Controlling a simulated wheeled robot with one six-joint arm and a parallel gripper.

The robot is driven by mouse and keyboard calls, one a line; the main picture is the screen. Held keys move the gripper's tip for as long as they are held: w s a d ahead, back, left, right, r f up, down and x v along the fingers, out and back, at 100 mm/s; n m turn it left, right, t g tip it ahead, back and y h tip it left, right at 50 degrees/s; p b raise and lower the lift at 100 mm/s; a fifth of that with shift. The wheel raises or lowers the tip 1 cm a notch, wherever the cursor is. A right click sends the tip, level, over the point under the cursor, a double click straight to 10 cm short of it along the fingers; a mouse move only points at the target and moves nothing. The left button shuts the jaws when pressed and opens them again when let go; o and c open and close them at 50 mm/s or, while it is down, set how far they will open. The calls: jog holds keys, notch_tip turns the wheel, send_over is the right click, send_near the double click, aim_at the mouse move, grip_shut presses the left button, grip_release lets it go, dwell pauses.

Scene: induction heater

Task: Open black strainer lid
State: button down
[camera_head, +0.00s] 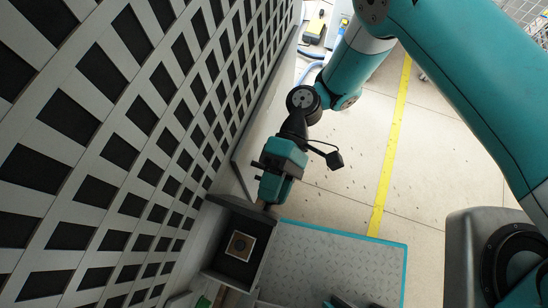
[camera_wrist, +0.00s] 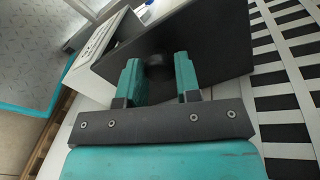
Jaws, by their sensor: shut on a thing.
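The black strainer lid (camera_wrist: 215,48) is a flat dark panel that fills the middle of the wrist view. A round black knob (camera_wrist: 156,64) stands on it. My gripper (camera_wrist: 158,75) has its two teal fingers on either side of the knob and is shut on it. In the head view my gripper (camera_head: 268,204) is at the upper right corner of the dark strainer box (camera_head: 226,262). The inside of the box shows there, with a square light-framed piece (camera_head: 240,246) in it. The knob is hidden in the head view.
A grey slatted panel (camera_head: 110,140) runs along the left, close to the box and my arm. A patterned platform (camera_head: 340,262) with a teal edge lies at the lower right. Open floor (camera_head: 345,180) with a yellow line (camera_head: 390,150) lies to the right.

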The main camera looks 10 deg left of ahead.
jog(key=shift+w, duration=0.2)
jog(key=shift+a, duration=0.1)
jog(key=c, duration=0.8)
grip_release()
jog(key=shift+s, duration=0.1)
notch_tip(320, 180, up, 20)
jog(key=p, duration=0.4)
